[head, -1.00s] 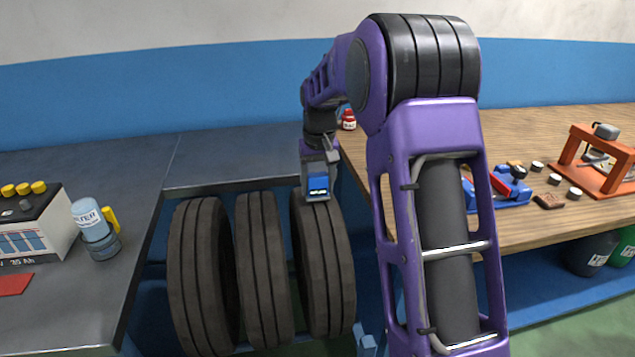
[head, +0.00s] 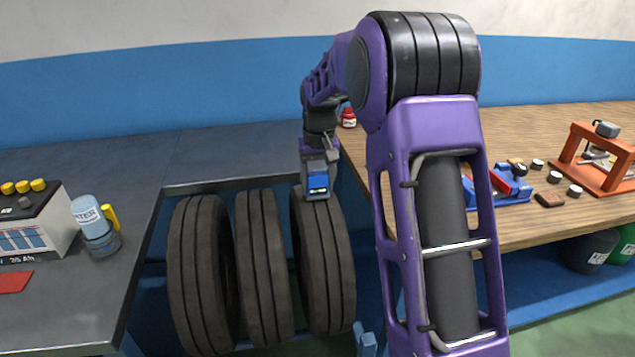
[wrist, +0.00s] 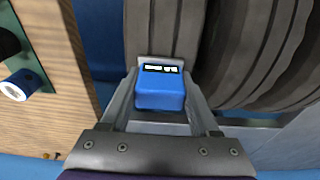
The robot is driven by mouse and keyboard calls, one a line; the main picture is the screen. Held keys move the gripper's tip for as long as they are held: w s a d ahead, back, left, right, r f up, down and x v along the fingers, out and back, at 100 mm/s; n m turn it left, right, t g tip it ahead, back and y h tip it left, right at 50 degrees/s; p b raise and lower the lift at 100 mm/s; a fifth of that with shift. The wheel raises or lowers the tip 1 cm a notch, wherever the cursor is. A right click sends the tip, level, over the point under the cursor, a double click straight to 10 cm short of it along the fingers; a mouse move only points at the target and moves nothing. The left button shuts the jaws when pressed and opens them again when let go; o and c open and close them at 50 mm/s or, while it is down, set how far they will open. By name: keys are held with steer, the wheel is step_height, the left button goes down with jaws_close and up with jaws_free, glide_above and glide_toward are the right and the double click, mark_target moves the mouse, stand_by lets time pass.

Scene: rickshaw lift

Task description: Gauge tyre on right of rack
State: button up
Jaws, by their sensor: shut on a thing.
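Three black tyres stand upright side by side in the rack (head: 262,184). The right tyre (head: 324,262) is directly below my gripper (head: 318,192). My gripper is shut on a blue gauge (head: 318,182) with a small lit display. In the wrist view the gauge (wrist: 160,92) sits between the fingers, its display end over the tread of the right tyre (wrist: 165,28). The gauge appears to meet the top of the tread, but the exact contact is hidden. The middle tyre (head: 263,270) and left tyre (head: 200,275) stand to the left.
A battery (head: 35,220) and a light blue bottle (head: 92,222) stand on the dark bench at left. The wooden bench (head: 540,220) at right holds a blue vise (head: 505,185) and an orange press (head: 600,160). My arm hides part of that bench.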

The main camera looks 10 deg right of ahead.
steer(key=shift+f, duration=0.55)
stand_by(1.4)
steer(key=shift+r, duration=0.1)
steer(key=shift+r+p, duration=2.8)
steer(key=shift+r, duration=0.7)
steer(key=shift+f, duration=0.1)
